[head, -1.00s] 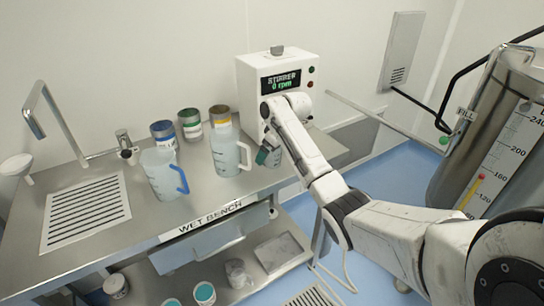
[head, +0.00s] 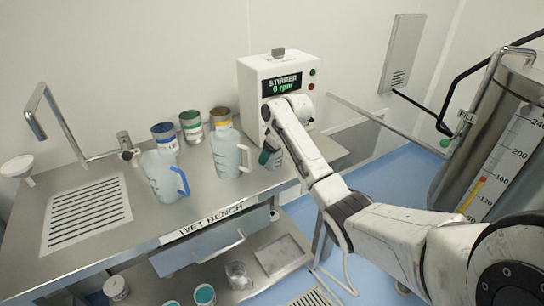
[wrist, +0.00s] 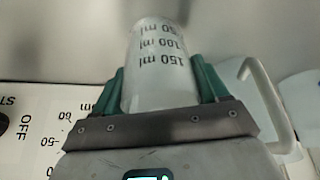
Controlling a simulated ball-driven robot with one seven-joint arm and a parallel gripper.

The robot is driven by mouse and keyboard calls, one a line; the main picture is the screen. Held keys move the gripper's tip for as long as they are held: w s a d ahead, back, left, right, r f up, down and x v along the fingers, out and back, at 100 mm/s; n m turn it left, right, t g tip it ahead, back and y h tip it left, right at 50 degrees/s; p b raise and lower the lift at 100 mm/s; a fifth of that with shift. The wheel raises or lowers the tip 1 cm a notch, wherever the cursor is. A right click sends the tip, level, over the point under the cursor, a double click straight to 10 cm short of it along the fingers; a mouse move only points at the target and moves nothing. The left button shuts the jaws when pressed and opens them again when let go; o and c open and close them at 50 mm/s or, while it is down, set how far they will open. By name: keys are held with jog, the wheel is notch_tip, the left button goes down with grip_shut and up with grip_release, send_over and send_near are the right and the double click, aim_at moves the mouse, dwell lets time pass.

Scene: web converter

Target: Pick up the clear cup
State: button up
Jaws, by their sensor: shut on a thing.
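The clear cup (wrist: 158,65) fills the middle of the wrist view, with dark ml markings that appear upside down. My gripper (wrist: 160,88) is shut on it, one green finger pressed against each side. In the head view my gripper (head: 268,155) is over the right part of the wet bench, just right of a white-handled jug and in front of the stirrer. The cup is mostly hidden by my gripper and arm there. I cannot tell whether its base touches the bench.
The white-handled jug (head: 230,154) stands close left of my gripper. A blue-handled jug (head: 160,174) and several paint tins (head: 191,126) stand farther left. The stirrer (head: 255,75) is behind. The bench (head: 125,245) has a drain grate and tap at left. A steel tank (head: 500,150) stands right.

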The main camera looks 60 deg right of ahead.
jog(key=shift+r, duration=0.4)
notch_tip(320, 180, up, 2)
jog(key=shift+w+r+b, duration=0.1)
jog(key=shift+b, duration=0.4)
jog(key=s+a+r+p, duration=0.6)
jog(key=s+r, duration=0.4)
jog(key=s, duration=0.2)
jog(key=shift+s+a+p, duration=0.25)
jog(key=shift+a+p, duration=0.05)
